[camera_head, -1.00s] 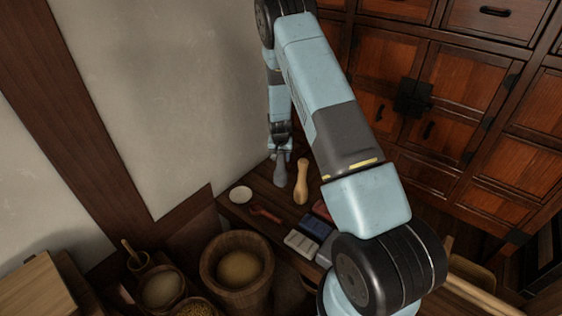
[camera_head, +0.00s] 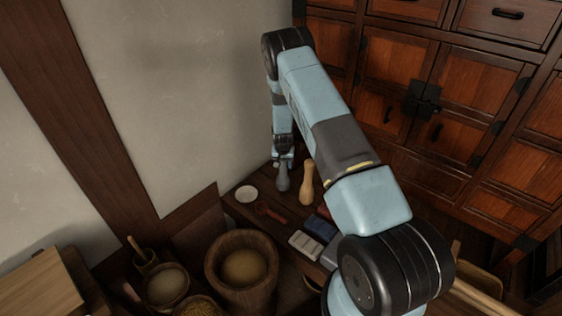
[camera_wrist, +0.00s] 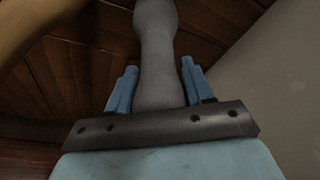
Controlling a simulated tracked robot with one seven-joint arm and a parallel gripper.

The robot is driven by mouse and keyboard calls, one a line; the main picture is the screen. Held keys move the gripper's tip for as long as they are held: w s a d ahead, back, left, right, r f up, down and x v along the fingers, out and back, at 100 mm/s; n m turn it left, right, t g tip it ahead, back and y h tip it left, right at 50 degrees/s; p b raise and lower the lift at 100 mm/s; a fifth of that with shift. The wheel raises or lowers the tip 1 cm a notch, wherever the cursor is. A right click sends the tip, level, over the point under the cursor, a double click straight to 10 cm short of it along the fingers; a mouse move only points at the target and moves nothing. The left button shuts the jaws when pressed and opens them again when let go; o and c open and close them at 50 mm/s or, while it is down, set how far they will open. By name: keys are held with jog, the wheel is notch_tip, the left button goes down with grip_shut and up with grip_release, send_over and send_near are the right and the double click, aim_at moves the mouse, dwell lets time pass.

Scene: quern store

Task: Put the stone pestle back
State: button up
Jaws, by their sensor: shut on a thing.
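The grey stone pestle (camera_head: 283,179) hangs or stands upright below my gripper (camera_head: 284,162) at the back of the low table, just left of a pale wooden pestle (camera_head: 307,184). In the wrist view the stone pestle (camera_wrist: 157,60) runs between the two blue fingers of my gripper (camera_wrist: 158,85), which is shut on it. Its far end leaves the top of that view. I cannot tell whether its lower end touches the table.
The dark table (camera_head: 240,210) also bears a white dish (camera_head: 246,194), a reddish-brown tool (camera_head: 271,213) and several small blocks (camera_head: 304,243). A wooden mortar (camera_head: 242,258) and grain bowls (camera_head: 167,286) stand in front. The wall is close behind left; a wooden cabinet (camera_head: 440,100) stands right.

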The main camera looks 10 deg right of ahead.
jog(key=shift+f, duration=0.25)
jog(key=o, duration=1.3)
jog(key=shift+f, duration=0.1)
